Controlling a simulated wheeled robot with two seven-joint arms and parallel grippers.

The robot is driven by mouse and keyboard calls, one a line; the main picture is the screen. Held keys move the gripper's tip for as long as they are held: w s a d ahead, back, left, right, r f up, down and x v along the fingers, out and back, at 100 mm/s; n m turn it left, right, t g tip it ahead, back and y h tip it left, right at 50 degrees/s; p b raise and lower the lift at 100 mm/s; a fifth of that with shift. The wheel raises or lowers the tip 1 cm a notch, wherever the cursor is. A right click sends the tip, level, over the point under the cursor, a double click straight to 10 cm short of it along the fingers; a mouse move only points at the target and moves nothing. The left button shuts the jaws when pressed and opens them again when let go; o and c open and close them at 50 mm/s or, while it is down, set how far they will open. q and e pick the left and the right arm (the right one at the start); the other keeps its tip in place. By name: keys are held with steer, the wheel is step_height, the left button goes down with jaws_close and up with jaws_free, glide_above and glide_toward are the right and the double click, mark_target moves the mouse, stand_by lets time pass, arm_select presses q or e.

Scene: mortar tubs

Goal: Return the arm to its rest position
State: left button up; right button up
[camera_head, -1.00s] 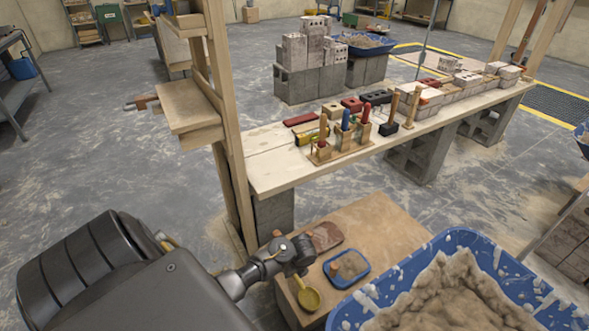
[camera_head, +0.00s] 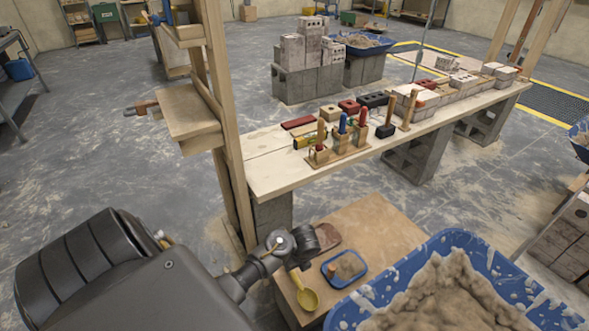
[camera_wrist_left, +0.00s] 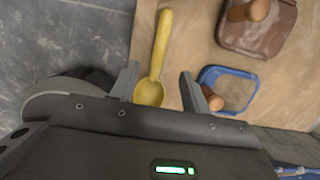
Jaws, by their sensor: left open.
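My left arm comes in from the left in the head view, and its gripper (camera_head: 318,238) is over the low wooden board (camera_head: 385,225). In the left wrist view the two fingers of the gripper (camera_wrist_left: 158,72) are apart, with nothing held. A yellow scoop (camera_head: 307,299) lies on the board near its left edge. It appears between the fingers in the left wrist view (camera_wrist_left: 150,92), below them. My right gripper is not in view.
A blue-rimmed tool with a wooden handle (camera_head: 350,264) and a brown tool (camera_wrist_left: 262,35) lie on the board. A blue mortar tub (camera_head: 452,243) stands at right. Behind is a plank bench (camera_head: 275,175) with tools and bricks. A wooden post (camera_head: 226,130) rises near my arm.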

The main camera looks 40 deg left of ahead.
arm_select(q)
steer(key=shift+v, duration=1.25)
